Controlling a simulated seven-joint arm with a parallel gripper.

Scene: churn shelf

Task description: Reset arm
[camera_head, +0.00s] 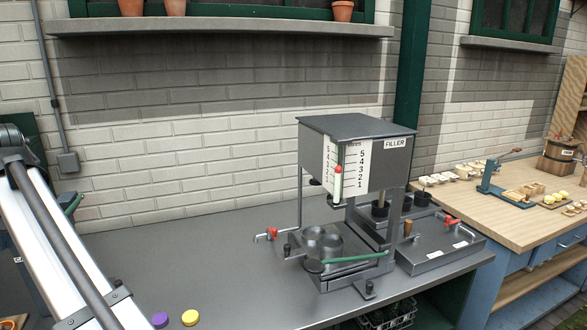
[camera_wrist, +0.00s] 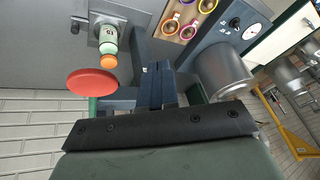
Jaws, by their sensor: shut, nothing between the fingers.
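My gripper (camera_wrist: 158,87) shows in the wrist view, with its two dark blue fingers together and nothing between them. A red disc (camera_wrist: 92,82) lies to the left of the fingers in that picture, apart from them. A metal cylinder (camera_wrist: 222,70) is to their right; I cannot tell how far it is from them. My gripper is not visible in the head view.
The FILLER machine (camera_head: 358,155) stands on the grey bench (camera_head: 220,245). Purple (camera_head: 160,320) and yellow (camera_head: 190,317) discs lie at its front left. A wooden table (camera_head: 520,205) is at right. The wrist view shows a green-and-white bottle (camera_wrist: 108,42) and a dial (camera_wrist: 252,31).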

